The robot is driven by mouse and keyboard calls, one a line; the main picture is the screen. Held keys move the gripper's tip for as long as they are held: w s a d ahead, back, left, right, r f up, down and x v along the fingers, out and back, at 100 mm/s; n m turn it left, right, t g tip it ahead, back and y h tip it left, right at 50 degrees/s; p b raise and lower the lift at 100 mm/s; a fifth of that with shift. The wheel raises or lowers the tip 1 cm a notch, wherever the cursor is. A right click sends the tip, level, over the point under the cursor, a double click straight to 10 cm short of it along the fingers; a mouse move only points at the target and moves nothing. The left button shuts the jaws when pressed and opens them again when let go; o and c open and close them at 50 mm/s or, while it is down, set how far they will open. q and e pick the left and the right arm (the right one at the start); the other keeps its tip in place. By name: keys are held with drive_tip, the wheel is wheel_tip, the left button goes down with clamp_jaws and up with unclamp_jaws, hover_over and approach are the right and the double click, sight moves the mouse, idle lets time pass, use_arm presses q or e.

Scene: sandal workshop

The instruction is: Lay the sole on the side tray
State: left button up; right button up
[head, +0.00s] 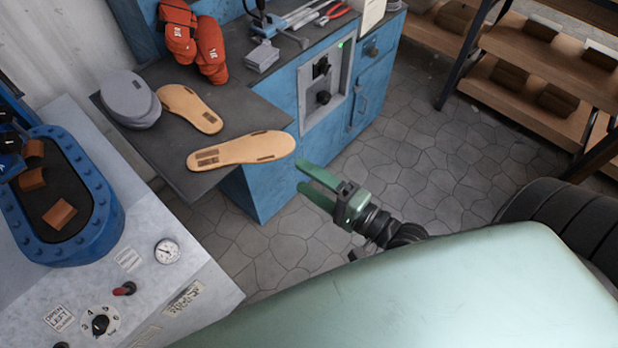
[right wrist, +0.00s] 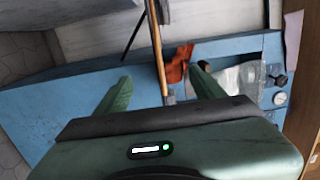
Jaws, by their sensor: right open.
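A tan sole (head: 242,150) with dark patches at its heel lies flat on the dark side tray (head: 180,171) beside the blue bench. Its toe end sticks out past the tray's right edge. A second tan sole (head: 190,108) lies behind it on the same surface. My right gripper (head: 301,177) is open and empty, just right of the near sole's toe and apart from it in the picture. In the right wrist view, a thin tan strip (right wrist: 157,50), seemingly the sole seen edge-on, shows between the open fingers. My left gripper is not in view.
Grey pads (head: 130,98) are stacked left of the soles, and orange gloves (head: 194,42) lie behind. Tools lie on the bench's back. A grey machine with a blue oval chamber (head: 113,212) stands at left. Shelves (head: 540,103) stand at right; the floor between is clear.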

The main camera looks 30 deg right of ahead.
drive_tip(key=v, duration=0.7)
drive_tip(key=shift+s+d+b, duration=0.15)
drive_tip(key=shift+s+b, duration=0.2)
